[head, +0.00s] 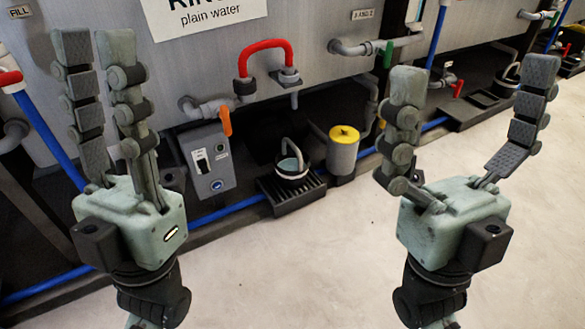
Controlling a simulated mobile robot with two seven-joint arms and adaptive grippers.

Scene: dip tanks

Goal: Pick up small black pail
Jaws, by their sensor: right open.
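The small black pail (292,180) stands upright on a black slatted stand below the tank front, near the middle of the head view. Its handle is raised, and its inside looks pale grey-blue. My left gripper (94,42) is raised to the left of the pail, its two fingers side by side and close together, with nothing seen between them. My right gripper (473,80) is raised to the right of the pail, fingers wide apart and empty. Neither gripper touches the pail.
A grey canister with a yellow lid (344,135) stands close to the pail's right. A grey control box (208,160) is to its left. A blue pipe (232,209) runs along the floor. The floor in front is clear.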

